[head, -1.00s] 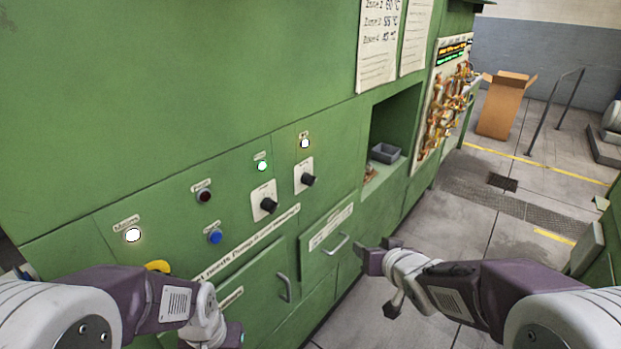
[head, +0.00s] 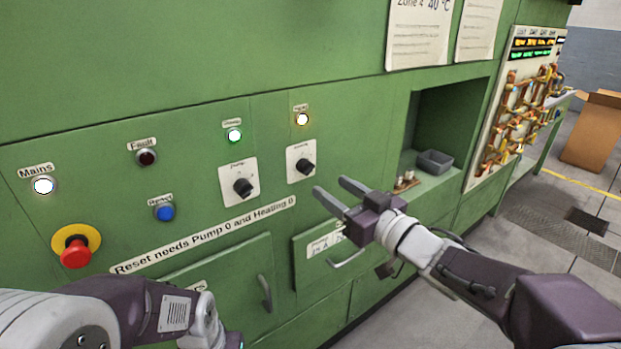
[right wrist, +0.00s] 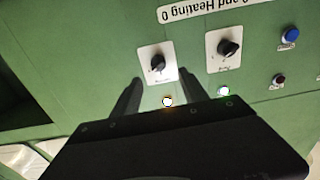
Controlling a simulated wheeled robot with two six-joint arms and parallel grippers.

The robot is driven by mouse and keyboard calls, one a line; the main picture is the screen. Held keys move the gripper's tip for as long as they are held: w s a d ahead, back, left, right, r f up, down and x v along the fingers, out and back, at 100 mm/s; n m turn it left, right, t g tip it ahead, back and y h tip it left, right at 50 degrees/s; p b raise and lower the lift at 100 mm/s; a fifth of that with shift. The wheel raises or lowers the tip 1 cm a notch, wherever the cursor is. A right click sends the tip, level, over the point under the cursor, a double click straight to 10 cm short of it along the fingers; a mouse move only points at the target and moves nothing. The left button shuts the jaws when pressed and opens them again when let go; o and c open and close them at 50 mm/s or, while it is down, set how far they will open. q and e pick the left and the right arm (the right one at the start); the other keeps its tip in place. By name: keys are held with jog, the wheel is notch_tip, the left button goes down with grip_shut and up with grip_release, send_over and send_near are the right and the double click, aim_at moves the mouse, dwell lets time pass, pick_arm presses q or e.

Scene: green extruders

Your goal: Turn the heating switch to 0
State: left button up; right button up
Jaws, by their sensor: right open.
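The heating switch (head: 305,166) is a black rotary knob on a white plate, right of the similar pump switch (head: 243,187) on the green panel. A lit amber lamp (head: 302,119) sits above it. My right gripper (head: 334,188) is open and empty, with its fingers pointing at the panel just below and right of the heating switch, apart from it. In the right wrist view the picture is upside down, and the heating knob (right wrist: 157,63) shows beyond and between the open fingers (right wrist: 150,92). My left arm is at the lower left; its fingers are not clearly visible.
A red emergency button (head: 76,252) on a yellow base is at the left. Lamps for mains (head: 43,186), fault (head: 147,157) and green pump (head: 234,135), plus a blue reset button (head: 164,213), share the panel. Door handles (head: 265,292) stick out below.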

aim_at(311, 172)
jog(key=x, duration=0.9)
jog(key=shift+w+d+b, duration=0.1)
jog(key=shift+d+b, duration=0.1)
jog(key=shift+b, duration=0.15)
jog(key=shift+c, duration=0.2)
grip_shut()
